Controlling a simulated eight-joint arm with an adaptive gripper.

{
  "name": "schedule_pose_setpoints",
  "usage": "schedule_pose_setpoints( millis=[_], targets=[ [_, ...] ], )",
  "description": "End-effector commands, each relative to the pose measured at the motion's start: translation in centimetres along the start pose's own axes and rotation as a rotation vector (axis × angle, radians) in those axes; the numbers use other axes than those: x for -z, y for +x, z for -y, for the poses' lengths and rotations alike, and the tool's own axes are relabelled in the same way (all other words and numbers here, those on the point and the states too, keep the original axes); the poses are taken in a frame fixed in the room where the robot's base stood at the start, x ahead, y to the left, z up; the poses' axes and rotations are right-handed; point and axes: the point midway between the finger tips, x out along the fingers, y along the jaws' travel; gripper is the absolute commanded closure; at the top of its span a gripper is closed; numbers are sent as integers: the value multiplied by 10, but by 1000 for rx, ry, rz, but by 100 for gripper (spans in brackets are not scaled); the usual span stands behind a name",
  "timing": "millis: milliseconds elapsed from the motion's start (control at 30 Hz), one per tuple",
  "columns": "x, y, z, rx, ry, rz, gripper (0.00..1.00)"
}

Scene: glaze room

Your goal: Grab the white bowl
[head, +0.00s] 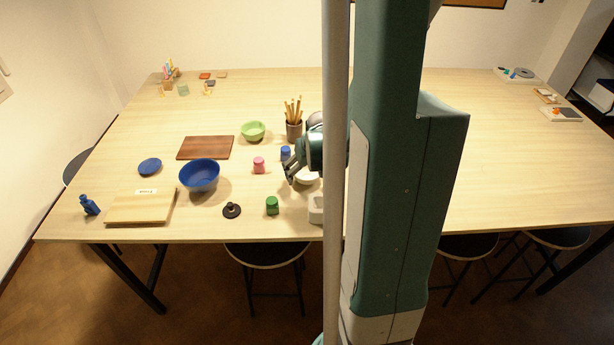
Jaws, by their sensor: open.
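The white bowl (308,178) stands on the table, small in the head view, and only part of it shows. My gripper (291,176) is open at the left edge of the bowl, with its fingers pointing down and to the left. My arm and column hide the bowl's right side. I cannot tell whether a finger touches the bowl or is inside its rim.
A pink jar (259,165), a blue jar (285,153) and a green jar (272,205) stand near my gripper. A pot of brushes (294,130) stands behind it. A blue bowl (199,175), a green bowl (253,130) and a brown board (206,147) lie further left.

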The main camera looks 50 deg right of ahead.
Motion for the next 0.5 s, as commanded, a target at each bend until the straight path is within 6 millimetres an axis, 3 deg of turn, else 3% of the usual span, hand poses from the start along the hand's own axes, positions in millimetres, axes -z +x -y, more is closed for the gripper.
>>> schedule_pose_setpoints(
  millis=[500],
  targets=[
    [0, 8, 0, 0, 0, 0, 23]
  ],
)
